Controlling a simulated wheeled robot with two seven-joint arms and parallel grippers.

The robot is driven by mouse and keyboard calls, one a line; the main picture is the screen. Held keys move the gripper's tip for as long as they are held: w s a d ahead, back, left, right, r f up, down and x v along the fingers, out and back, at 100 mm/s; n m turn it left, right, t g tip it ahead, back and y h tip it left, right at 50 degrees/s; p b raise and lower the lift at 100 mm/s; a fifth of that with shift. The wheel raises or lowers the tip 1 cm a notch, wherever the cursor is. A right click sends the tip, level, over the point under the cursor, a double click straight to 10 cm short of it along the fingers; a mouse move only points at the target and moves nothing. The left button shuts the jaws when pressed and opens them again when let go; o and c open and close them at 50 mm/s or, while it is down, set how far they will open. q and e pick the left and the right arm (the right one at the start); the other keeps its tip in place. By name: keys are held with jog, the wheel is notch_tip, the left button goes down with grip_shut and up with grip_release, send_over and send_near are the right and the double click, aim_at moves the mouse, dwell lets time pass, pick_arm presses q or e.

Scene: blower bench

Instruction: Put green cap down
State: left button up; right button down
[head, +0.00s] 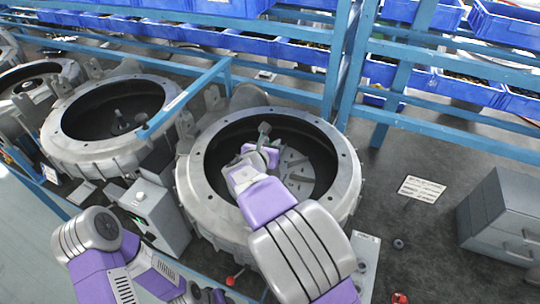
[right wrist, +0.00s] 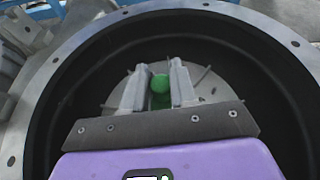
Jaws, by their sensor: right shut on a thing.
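The green cap (right wrist: 160,84) shows in the right wrist view between the two grey fingers of my right gripper (right wrist: 154,82). My right gripper is shut on it. In the head view my right gripper (head: 262,146) is inside the opening of the nearest round grey blower housing (head: 190,190), above its finned inner part (head: 298,172). I cannot make out the cap in the head view. Whether the cap touches anything below it is hidden. My left arm shows at the lower left of the head view, but its gripper is out of sight.
More round housings (head: 52,138) stand to the left. A grey control box (head: 158,212) stands beside the near housing. Blue rails and blue bins (head: 300,52) run along the back. A grey drawer unit (head: 500,215) stands at right. The dark surface between has free room around a label (head: 422,188).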

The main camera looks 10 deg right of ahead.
notch_tip(320, 180, down, 3)
jog(key=shift+s+d+f+b, duration=0.1)
jog(key=shift+f+b, duration=0.05)
jog(key=shift+b, duration=0.3)
jog(key=shift+f, duration=0.3)
jog(key=shift+f, duration=0.1)
jog(key=c, duration=1.4)
grip_release()
jog(key=shift+f, duration=0.1)
jog(key=o, duration=0.5)
